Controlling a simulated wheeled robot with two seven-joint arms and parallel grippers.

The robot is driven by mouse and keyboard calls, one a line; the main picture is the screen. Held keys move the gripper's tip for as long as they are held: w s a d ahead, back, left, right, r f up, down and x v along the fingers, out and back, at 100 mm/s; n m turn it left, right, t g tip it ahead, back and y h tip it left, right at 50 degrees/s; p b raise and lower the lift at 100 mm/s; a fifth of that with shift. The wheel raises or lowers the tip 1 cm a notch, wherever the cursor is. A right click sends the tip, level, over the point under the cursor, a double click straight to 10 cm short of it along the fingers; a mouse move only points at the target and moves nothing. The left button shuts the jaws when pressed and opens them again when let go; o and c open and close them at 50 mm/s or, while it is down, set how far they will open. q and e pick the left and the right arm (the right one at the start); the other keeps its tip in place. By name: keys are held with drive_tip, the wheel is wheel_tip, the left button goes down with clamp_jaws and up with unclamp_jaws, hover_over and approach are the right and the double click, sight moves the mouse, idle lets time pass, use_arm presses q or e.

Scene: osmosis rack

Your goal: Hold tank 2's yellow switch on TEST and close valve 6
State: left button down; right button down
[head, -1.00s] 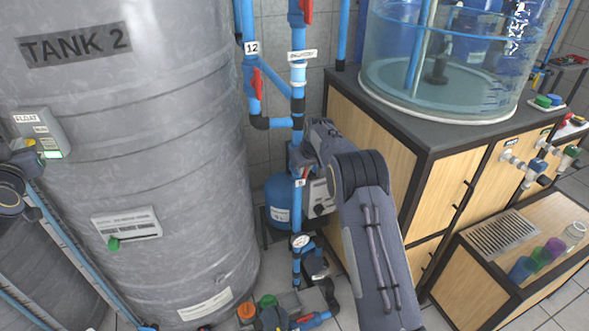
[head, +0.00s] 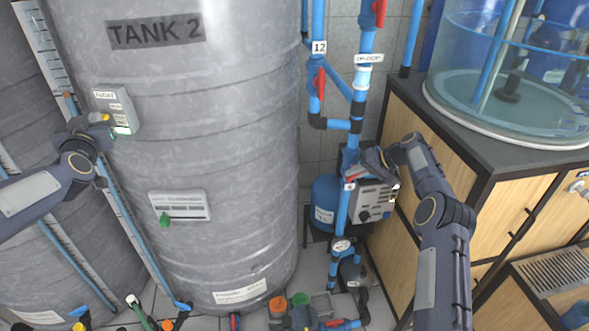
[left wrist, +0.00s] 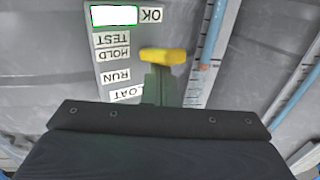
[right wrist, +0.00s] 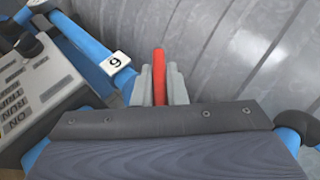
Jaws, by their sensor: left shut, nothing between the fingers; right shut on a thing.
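The grey tank 2 (head: 235,130) carries a float box (head: 118,108) with a yellow switch (head: 100,117). In the left wrist view the switch (left wrist: 162,56) lies beside the HOLD and TEST labels, and a white panel framed in green (left wrist: 114,17) sits beside OK. My left gripper (head: 103,127) is shut and empty, its fingertips right at the switch; I cannot tell if they touch. My right gripper (right wrist: 160,88) is shut on the red handle (right wrist: 158,68) of valve 6, beside the 6 tag (right wrist: 115,63). In the head view the tag (head: 349,187) sits on the blue pipe.
A control box (head: 372,202) and a blue vessel (head: 325,200) stand behind valve 6. Other pipes and red-handled valves (head: 319,82) rise above. A wooden cabinet (head: 515,210) stands right of my right arm.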

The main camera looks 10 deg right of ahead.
drive_tip(key=shift+y, duration=0.8)
drive_tip(key=shift+a, duration=0.1)
drive_tip(key=c, duration=1.5)
unclamp_jaws()
drive_tip(key=shift+o, duration=0.2)
